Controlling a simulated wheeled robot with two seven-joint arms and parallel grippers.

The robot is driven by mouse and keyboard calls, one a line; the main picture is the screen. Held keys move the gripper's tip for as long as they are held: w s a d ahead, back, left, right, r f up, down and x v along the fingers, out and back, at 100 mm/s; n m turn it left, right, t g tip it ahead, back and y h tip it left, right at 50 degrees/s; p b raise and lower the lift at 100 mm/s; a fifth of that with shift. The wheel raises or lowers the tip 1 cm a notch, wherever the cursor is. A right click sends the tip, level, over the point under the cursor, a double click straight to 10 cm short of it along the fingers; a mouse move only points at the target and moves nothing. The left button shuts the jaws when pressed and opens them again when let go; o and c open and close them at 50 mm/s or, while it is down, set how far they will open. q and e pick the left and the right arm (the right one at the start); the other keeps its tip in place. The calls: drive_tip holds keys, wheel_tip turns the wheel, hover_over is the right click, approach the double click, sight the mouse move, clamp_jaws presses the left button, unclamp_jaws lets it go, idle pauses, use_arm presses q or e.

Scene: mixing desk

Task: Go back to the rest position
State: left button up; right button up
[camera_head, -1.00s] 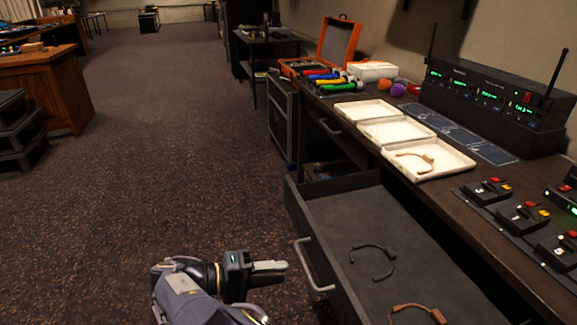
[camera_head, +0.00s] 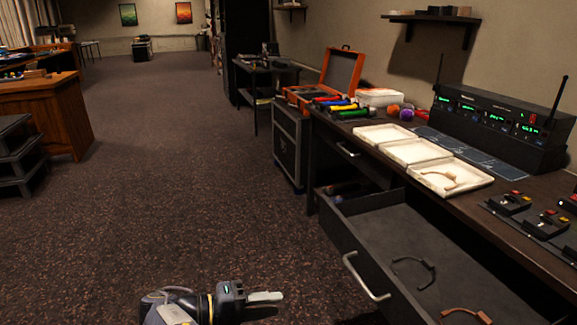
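A black headset (camera_head: 414,272) and a tan headset (camera_head: 467,314) lie in the drawer. Another tan headset (camera_head: 440,175) lies in the nearest white tray (camera_head: 470,186) on the desk.
The pulled-out drawer juts into the room. Open carpet (camera_head: 180,180) lies left of it. Dark steps (camera_head: 20,155) stand at the far left.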

drive_tip(key=s+d+m+g+y, duration=0.1)
drive_tip(key=d+g+y, duration=0.3)
drive_tip(key=d, duration=0.5)
drive_tip(key=s+d+g+y, duration=0.2)
drive_tip(key=d+y, duration=0.3)
drive_tip(key=d, duration=0.5)
drive_tip(key=s+d+r+m+t+y, duration=0.25)
drive_tip(key=s+y, duration=0.25)
drive_tip(key=s, duration=0.3)
drive_tip(key=s+d+r+m+t+y, duration=0.15)
drive_tip(key=s+d+t+y, duration=0.25)
drive_tip(key=s, duration=0.5)
use_arm(q)
wheel_tip(320, 180, up, 22)
drive_tip(key=p, duration=2.1)
drive_tip(key=shift+d+p, duration=0.35)
drive_tip(key=shift+p, duration=0.05)
use_arm(e)
wheel_tip(320, 180, up, 21)
drive_tip(key=shift+w+d+m, duration=0.15)
drive_tip(key=shift+w+m, duration=0.1)
drive_tip(key=shift+m, duration=0.05)
